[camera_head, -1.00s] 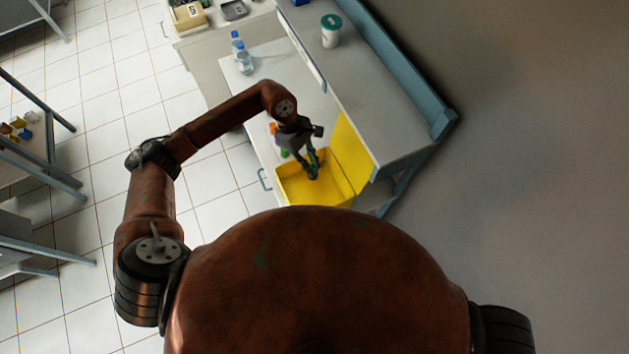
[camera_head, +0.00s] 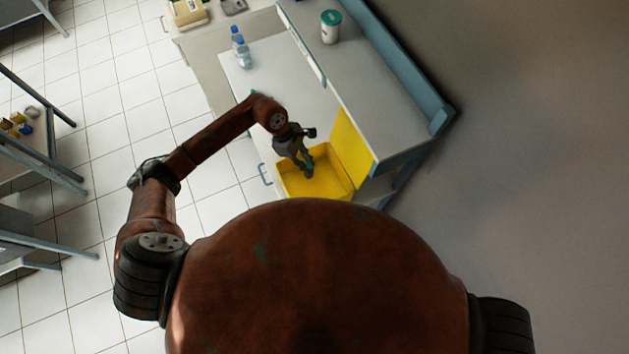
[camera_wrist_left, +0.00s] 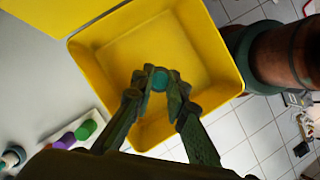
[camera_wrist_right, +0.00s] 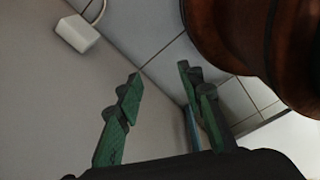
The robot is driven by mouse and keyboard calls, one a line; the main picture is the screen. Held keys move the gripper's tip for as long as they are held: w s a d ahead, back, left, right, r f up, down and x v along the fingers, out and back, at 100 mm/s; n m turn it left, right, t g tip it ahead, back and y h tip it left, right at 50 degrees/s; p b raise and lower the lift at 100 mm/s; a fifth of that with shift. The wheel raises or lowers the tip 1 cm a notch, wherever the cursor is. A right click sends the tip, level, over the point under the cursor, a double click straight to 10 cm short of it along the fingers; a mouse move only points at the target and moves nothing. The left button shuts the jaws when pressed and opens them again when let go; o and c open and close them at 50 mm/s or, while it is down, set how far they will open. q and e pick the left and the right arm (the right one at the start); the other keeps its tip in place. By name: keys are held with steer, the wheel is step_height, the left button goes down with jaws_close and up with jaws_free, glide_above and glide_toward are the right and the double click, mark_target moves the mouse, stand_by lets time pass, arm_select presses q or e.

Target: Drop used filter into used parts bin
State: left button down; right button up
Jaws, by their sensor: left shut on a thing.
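The used parts bin is an open yellow tray (camera_head: 335,188) on the near end of the white bench; in the left wrist view its yellow wall (camera_wrist_left: 225,55) shows, and its visible floor is empty. My left gripper (camera_head: 308,172) is over the bin, pointing down. In the left wrist view my left gripper (camera_wrist_left: 158,82) is shut on a small teal round piece (camera_wrist_left: 159,79), seen end-on, apparently the used filter. Whether it touches the bin floor I cannot tell. My right gripper (camera_wrist_right: 160,85) is open and empty, near a wall, seen only in the right wrist view.
A yellow panel (camera_head: 351,146) stands upright beside the bin. Purple (camera_wrist_left: 64,141) and green (camera_wrist_left: 86,130) pieces lie beside the bin. A white box (camera_wrist_right: 77,33) is on the wall.

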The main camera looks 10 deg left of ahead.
arm_select(q)
steer(key=shift+f, duration=0.1)
steer(key=c, duration=1.8)
jaws_free()
arm_select(e)
steer(key=shift+w+d, duration=0.25)
steer(key=shift+w, duration=0.2)
steer(key=shift+s+a, duration=0.1)
steer(key=shift+s, duration=0.05)
arm_select(q)
steer(key=v, duration=1.2)
steer(key=shift+d, duration=0.1)
